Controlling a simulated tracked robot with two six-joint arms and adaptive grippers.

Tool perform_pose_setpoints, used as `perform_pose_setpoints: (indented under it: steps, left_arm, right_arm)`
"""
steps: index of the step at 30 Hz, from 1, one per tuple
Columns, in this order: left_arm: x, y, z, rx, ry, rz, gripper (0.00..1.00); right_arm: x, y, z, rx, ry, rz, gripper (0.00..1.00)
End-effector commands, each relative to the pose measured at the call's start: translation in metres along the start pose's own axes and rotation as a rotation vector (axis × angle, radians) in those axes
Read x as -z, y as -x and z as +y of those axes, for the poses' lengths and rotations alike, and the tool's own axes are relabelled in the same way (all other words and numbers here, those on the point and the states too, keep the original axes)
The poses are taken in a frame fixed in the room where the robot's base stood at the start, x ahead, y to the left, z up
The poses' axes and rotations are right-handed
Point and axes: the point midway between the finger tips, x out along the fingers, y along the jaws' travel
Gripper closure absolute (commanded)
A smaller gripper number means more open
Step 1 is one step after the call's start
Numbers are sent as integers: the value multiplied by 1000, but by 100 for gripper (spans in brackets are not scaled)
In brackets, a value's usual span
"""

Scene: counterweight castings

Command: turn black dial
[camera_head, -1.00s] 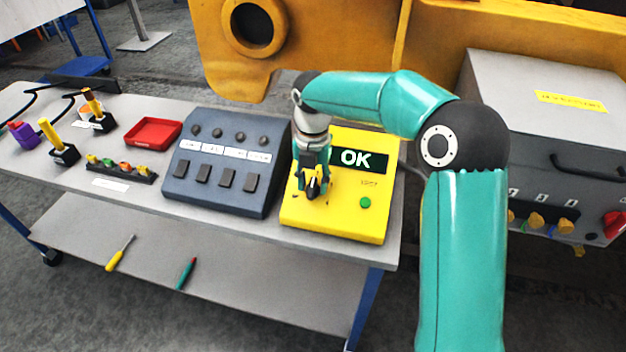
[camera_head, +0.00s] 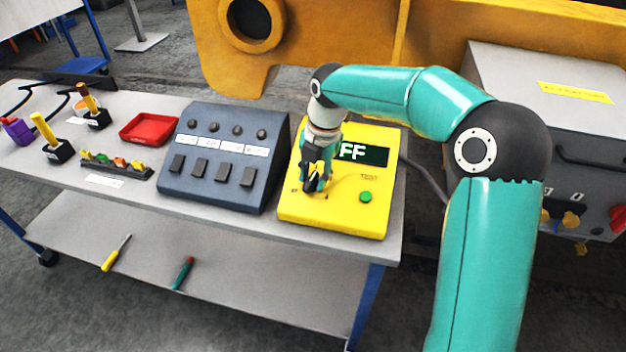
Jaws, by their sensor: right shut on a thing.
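A yellow tester box (camera_head: 340,215) stands at the right end of the grey table. Its dark display (camera_head: 372,155) shows "FF" in white, with the left part of the display hidden behind my gripper. A green button (camera_head: 366,197) is on its right side, under a "TEST" label. My right gripper (camera_head: 312,186) points down at the left part of the box and is shut on the black dial (camera_head: 310,187), which is mostly hidden by the fingers. My left gripper is not in view.
A dark blue switch panel (camera_head: 222,190) stands just left of the tester. Farther left are a red tray (camera_head: 150,129), a rack of small coloured parts (camera_head: 117,165) and upright tools. A grey cabinet (camera_head: 540,105) stands at the right. Two screwdrivers lie on the lower shelf (camera_head: 215,265).

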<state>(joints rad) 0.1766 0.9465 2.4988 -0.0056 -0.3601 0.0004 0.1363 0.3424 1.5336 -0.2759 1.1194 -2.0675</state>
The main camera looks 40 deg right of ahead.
Motion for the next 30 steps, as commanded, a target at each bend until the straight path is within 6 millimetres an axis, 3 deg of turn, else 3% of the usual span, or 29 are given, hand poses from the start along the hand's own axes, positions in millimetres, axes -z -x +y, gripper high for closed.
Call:
perform_pose_setpoints:
  steps: [1, 18, 30]
  left_arm:
    - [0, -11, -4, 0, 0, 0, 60]
    - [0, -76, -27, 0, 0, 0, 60]
    - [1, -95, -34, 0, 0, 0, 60]
  right_arm:
    - [-1, -4, -2, -28, -40, -3, 100]
    - [1, -5, -8, -276, -483, -3, 100]
    - [3, -2, -9, -358, -634, -2, 100]
